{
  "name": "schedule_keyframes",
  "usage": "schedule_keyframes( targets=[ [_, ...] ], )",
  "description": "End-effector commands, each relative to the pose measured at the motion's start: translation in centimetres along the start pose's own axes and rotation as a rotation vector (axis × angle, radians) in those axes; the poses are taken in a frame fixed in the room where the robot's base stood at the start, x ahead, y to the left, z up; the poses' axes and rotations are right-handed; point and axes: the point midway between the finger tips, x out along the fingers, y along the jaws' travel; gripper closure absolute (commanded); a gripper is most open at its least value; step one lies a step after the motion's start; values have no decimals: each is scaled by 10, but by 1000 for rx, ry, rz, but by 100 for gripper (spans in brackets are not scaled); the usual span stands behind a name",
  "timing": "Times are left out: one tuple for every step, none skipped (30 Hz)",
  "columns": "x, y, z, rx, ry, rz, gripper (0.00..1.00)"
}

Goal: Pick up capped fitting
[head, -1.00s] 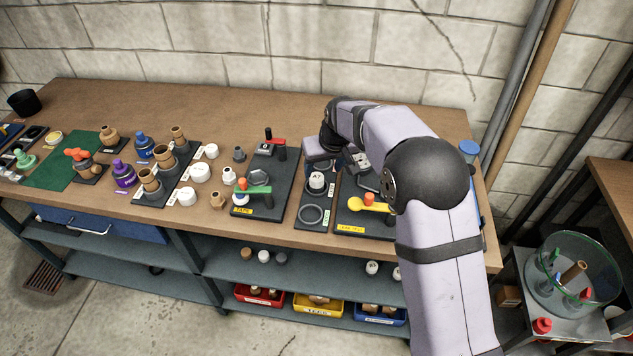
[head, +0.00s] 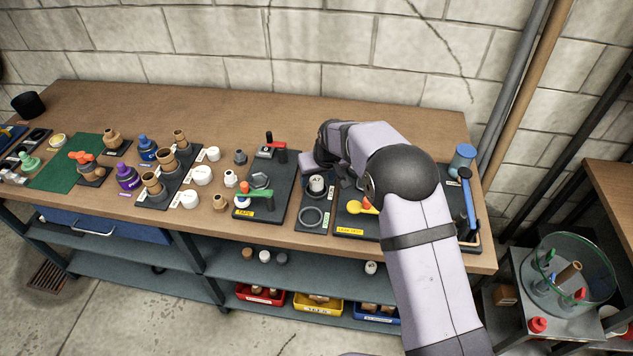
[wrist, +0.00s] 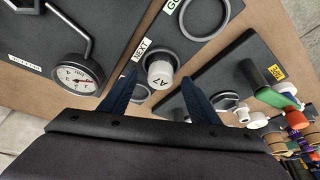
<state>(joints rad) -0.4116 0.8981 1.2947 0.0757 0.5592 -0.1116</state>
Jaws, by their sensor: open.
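The capped fitting (head: 317,184) has a white cap marked A7 and stands on a dark pad (head: 302,214) on the bench. It also shows in the wrist view (wrist: 160,73), where its dark lower part sits on the pad. My gripper (wrist: 158,78) is open, with one blue finger on each side of the fitting in that picture. Nothing is between the fingers that I can tell is held, and I cannot tell whether either finger touches the fitting. In the head view my wrist is just right of and behind the fitting, and the fingertips are hidden.
A dark ring (head: 312,216) lies in front of the fitting on the same pad. A plate with a green-handled tool (head: 254,190) is to the left. A plate with a yellow-handled tool (head: 361,206) and a round gauge (wrist: 79,73) is to the right.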

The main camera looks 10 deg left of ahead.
Motion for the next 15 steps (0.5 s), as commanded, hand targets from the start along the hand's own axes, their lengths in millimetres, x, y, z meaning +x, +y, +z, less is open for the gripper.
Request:
schedule_keyframes(
  targets=[
    [4,-1,0,0,-3,0,44],
    [7,-1,0,0,-3,0,44],
    [11,-1,0,0,-3,0,44],
    [14,0,0,0,-1,0,44],
    [16,0,0,0,-1,0,44],
    [19,0,0,0,-1,0,44],
    [20,0,0,0,-1,0,44],
    [22,0,0,0,0,0,44],
    [23,0,0,0,1,0,44],
    [24,0,0,0,1,0,44],
    [24,0,0,0,1,0,44],
    [24,0,0,0,1,0,44],
    [25,0,0,0,1,0,44],
    [25,0,0,0,1,0,44],
    [25,0,0,0,1,0,44]
  ],
)
